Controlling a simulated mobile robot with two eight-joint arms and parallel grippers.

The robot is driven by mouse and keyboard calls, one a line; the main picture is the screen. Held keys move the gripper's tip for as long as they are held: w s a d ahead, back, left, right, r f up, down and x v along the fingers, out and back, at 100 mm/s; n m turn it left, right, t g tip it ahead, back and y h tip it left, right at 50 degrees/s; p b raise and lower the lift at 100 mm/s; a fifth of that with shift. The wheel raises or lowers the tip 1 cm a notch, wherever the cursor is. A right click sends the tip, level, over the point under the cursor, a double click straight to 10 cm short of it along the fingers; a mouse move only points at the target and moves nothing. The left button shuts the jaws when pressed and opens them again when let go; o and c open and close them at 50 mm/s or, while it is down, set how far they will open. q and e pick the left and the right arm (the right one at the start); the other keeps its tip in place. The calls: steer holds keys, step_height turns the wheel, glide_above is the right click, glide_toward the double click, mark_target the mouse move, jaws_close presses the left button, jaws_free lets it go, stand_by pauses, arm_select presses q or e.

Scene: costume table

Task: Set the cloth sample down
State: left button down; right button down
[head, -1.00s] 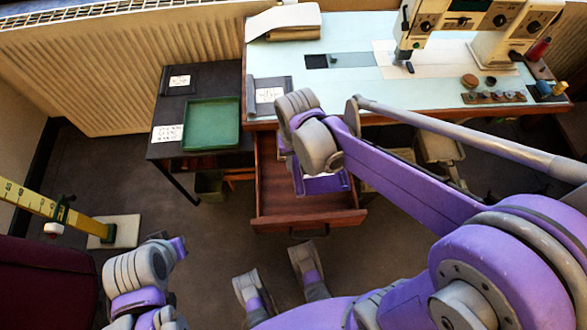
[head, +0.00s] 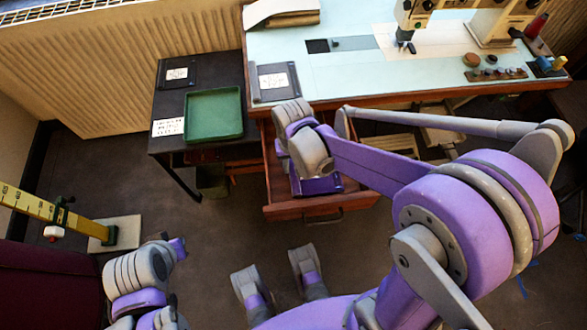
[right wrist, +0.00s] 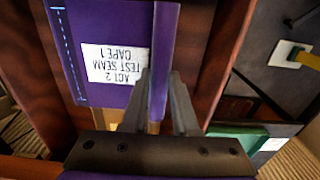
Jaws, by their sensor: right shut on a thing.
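A purple cloth sample (right wrist: 115,25) with a white label reading "ACT 2 TEST SEAM CAPE 1" fills the upper left of the right wrist view. My right gripper (right wrist: 158,88) is shut on its folded edge. In the head view, the sample (head: 322,186) shows as a purple patch within the outline of the open wooden drawer (head: 330,206), partly hidden by my right wrist. I cannot tell whether it touches the drawer floor. My left arm is at the lower left of the head view, with its fingers out of sight.
The pale blue table top (head: 350,75) carries a black pad with a white card (head: 272,82), a sewing machine (head: 415,15) and small items at right. A black side table with a green tray (head: 213,115) stands left of the drawer. A yellow ruler post (head: 40,208) stands at far left.

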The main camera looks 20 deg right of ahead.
steer(key=shift+f+b, duration=0.45)
steer(key=shift+f, duration=1.3)
steer(key=shift+f, duration=0.1)
steer(key=c, duration=1.1)
jaws_free()
steer(key=shift+f, duration=0.1)
steer(key=o, duration=0.4)
